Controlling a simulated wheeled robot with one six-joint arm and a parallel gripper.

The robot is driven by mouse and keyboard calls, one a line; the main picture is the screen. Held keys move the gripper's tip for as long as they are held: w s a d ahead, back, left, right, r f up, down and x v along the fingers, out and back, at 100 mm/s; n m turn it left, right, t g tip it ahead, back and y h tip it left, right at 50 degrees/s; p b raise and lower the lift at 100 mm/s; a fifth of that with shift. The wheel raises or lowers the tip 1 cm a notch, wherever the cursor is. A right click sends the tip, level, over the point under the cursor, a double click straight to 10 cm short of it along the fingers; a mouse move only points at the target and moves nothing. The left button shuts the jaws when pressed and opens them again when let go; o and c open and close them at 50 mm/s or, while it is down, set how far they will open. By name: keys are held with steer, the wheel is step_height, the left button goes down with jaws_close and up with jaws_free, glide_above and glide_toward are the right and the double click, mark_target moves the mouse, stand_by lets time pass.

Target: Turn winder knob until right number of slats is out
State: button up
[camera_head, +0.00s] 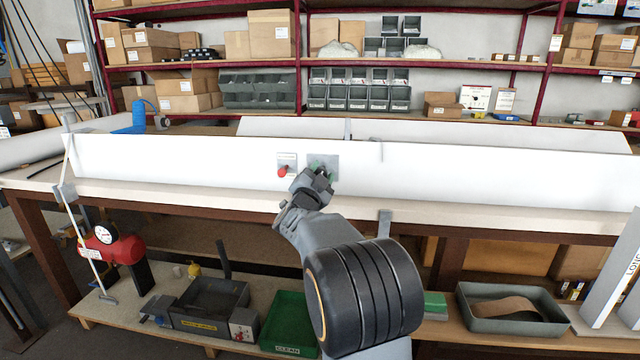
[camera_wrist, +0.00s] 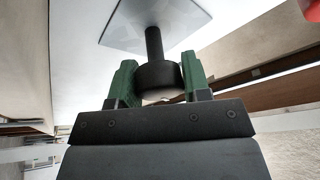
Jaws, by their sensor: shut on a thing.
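The winder knob (camera_wrist: 155,76) is a black cylinder on a dark shaft, seen in the wrist view. Its shaft runs to a grey square plate (camera_wrist: 178,16), which also shows on the white panel in the head view (camera_head: 331,161). My gripper (camera_wrist: 158,70) is shut on the knob, with one green finger on each side. In the head view my gripper (camera_head: 322,172) is at the plate and hides the knob. No separate slats can be made out, so I cannot tell how many are out.
A red button (camera_head: 283,171) on a small plate sits just left of my gripper. The long white panel (camera_head: 480,175) stands along the bench (camera_head: 150,192). A lower shelf holds a green tray (camera_head: 290,325) and a grey tray (camera_head: 515,312). Stocked shelves stand behind.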

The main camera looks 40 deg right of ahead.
steer(key=m+g, duration=0.2)
steer(key=m, duration=0.2)
steer(key=shift+m+b, duration=0.4)
steer(key=m+g, duration=0.1)
steer(key=m, duration=0.1)
steer(key=m+g, duration=0.1)
steer(key=m, duration=0.2)
steer(key=shift+y, duration=0.3)
steer(key=m+g+y+p, duration=0.1)
steer(key=m, duration=0.3)
steer(key=shift+p, duration=0.35)
steer(key=m+y+p, duration=0.1)
steer(key=m+y, duration=0.1)
steer(key=m, duration=0.2)
steer(key=shift+p, duration=0.35)
steer(key=m+y+p, duration=0.1)
steer(key=m+y, duration=0.1)
steer(key=m, duration=0.1)
steer(key=shift+m+t, duration=0.3)
steer(key=m+t+y+p, duration=0.1)
steer(key=m, duration=0.2)
steer(key=shift+f+y, duration=0.1)
steer(key=shift+y, duration=0.3)
steer(key=m+t+y+p, duration=0.1)
steer(key=m, duration=0.2)
steer(key=shift+y, duration=0.3)
steer(key=shift+m+t+y, duration=0.6)
steer(key=shift+m+t, duration=0.3)
steer(key=shift+m, duration=0.4)
steer(key=shift+f, duration=0.1)
